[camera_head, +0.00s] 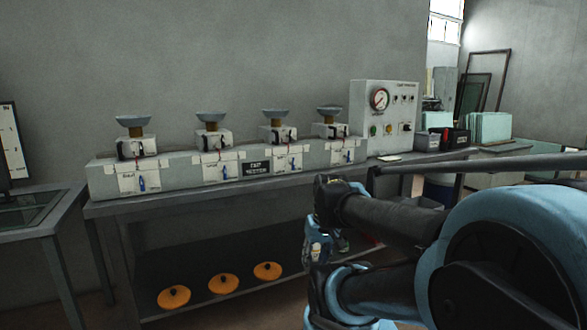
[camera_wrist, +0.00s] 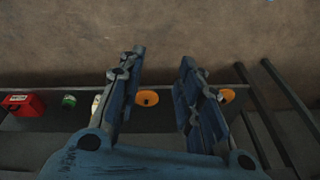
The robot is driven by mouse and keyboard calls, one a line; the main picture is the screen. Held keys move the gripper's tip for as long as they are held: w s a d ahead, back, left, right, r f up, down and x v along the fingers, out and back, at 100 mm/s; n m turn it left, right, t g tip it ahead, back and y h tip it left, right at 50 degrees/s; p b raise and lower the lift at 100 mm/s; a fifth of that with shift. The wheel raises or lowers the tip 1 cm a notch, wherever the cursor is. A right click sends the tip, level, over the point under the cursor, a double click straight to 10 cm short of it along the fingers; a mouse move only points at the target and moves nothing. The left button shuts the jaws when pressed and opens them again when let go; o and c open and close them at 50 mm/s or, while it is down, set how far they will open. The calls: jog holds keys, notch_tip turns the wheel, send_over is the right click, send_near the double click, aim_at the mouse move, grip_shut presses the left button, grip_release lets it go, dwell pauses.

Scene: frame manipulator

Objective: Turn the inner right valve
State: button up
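The test bench (camera_head: 190,185) carries a row of several stations, each with a grey cup on a brass neck and a small valve handle on its front. The inner right station (camera_head: 278,133) is third from the left; its small valve handle (camera_head: 293,164) is on the front face below it. My gripper (camera_wrist: 163,57) is open and empty in the wrist view, its two blue fingers apart and pointing over the floor. In the head view my arm is at the lower right, in front of the table and below the valves. The valves are not in the wrist view.
Orange discs (camera_head: 223,283) lie on the lower shelf; one also shows between my fingers in the wrist view (camera_wrist: 147,98). A gauge panel (camera_head: 385,118) stands at the bench's right end. A red box (camera_wrist: 22,103) is at the wrist view's left. Space before the valves is clear.

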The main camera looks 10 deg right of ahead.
jog(key=w+a+r+n+t+y, duration=0.1)
jog(key=w+a+r+y, duration=0.1)
jog(key=w, duration=0.4)
jog(key=w+a+r+n+t+y, duration=0.1)
jog(key=w+a+r+y, duration=0.15)
jog(key=w, duration=0.35)
jog(key=n+t+y, duration=0.3)
jog(key=t, duration=0.8)
send_near(294, 165)
jog(key=x, duration=1.1)
jog(key=shift+d, duration=0.1)
jog(key=shift+c, duration=0.3)
grip_shut()
